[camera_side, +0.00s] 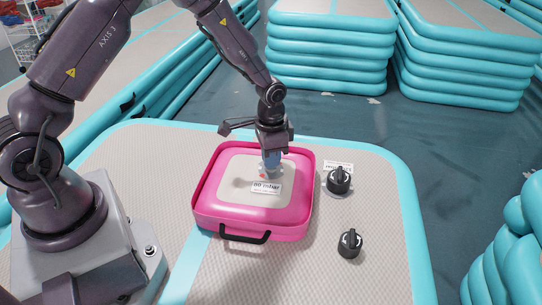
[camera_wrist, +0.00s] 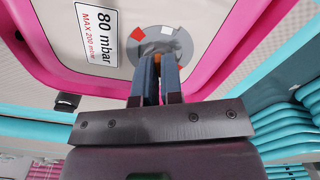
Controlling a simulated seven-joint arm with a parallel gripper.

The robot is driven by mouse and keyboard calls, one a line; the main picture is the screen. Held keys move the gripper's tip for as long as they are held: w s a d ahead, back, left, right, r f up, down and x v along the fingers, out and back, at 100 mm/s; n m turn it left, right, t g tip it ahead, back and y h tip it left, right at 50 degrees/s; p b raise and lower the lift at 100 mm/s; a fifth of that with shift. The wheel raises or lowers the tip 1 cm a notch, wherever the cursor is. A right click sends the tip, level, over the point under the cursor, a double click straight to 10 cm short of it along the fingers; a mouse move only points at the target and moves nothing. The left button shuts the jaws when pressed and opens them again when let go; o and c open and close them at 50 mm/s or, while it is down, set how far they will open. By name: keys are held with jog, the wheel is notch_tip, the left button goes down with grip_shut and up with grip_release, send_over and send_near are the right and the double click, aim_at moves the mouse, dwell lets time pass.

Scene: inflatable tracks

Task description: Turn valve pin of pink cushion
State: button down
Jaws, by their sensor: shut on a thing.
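The pink cushion (camera_side: 205,205) lies on the inflatable track with its black handle (camera_side: 244,236) at the front. Its pale top carries a pressure label (camera_side: 266,187), which reads 80 mbar in the wrist view (camera_wrist: 97,32). A round grey valve plate (camera_wrist: 182,45) with a red mark and a white mark sits beside the label. My gripper (camera_side: 270,165) points down at the valve. In the wrist view its blue fingers (camera_wrist: 155,75) are shut on a small orange-brown valve pin (camera_wrist: 157,60) at the plate's middle. The fingers hide most of the pin.
Two black knobs (camera_side: 339,180) (camera_side: 350,243) stand on the track right of the cushion, the farther one by a small label. Stacks of turquoise-edged mats (camera_side: 325,60) stand on the floor behind. Turquoise rolls (camera_side: 505,255) lie at the right.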

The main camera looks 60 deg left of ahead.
jog(key=shift+m, duration=1.4)
jog(key=c, duration=1.3)
grip_release()
jog(key=shift+o, duration=0.2)
notch_tip(320, 180, up, 13)
